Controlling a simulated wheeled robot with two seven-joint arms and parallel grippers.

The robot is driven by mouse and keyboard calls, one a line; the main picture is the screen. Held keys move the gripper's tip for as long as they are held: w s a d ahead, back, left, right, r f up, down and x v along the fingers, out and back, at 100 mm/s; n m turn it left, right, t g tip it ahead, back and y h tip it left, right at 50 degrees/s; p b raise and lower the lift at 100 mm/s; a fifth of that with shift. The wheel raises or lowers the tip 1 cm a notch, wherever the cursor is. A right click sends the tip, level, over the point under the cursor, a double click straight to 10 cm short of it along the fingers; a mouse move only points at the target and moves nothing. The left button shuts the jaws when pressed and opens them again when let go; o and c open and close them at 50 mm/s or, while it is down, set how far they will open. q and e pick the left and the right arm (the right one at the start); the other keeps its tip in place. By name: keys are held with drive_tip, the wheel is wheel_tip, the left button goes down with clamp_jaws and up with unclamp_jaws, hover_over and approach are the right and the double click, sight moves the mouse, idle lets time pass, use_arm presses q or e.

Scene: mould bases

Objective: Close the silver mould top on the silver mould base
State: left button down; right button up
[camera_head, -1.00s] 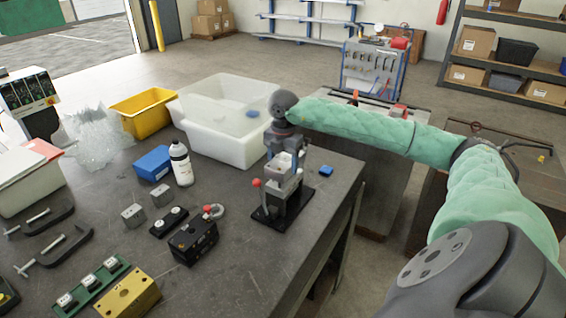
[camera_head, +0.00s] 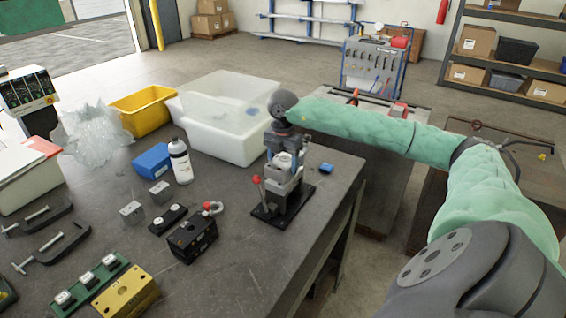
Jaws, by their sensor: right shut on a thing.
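My right gripper (camera_head: 285,150) is above the front right part of the table, pointing down. It is shut on the silver mould top (camera_head: 284,163), which its fingers partly cover. The silver mould base (camera_head: 286,192) stands upright on a black plate right below. The top is over the base and very close to it; I cannot tell whether the two touch or are fully seated. A lever with a red knob (camera_head: 257,180) stands at the left side of the base. My left gripper is not in view.
A black mould block (camera_head: 192,240) and a gold one (camera_head: 127,292) are to the left. Two small grey blocks, a white bottle (camera_head: 180,162), a blue box (camera_head: 152,160) and a white tub (camera_head: 235,143) stand behind. A small blue piece (camera_head: 326,168) lies near the right edge.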

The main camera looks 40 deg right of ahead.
sight(283, 161)
drive_tip(key=shift+f+b, duration=0.35)
idle(0.3)
drive_tip(key=o, duration=1.7)
drive_tip(key=shift+r+b, duration=0.3)
drive_tip(key=shift+r, duration=0.05)
wheel_tip(283, 161, up, 5)
drive_tip(key=shift+r+b, duration=0.2)
drive_tip(key=shift+b, duration=0.85)
drive_tip(key=shift+r, duration=0.85)
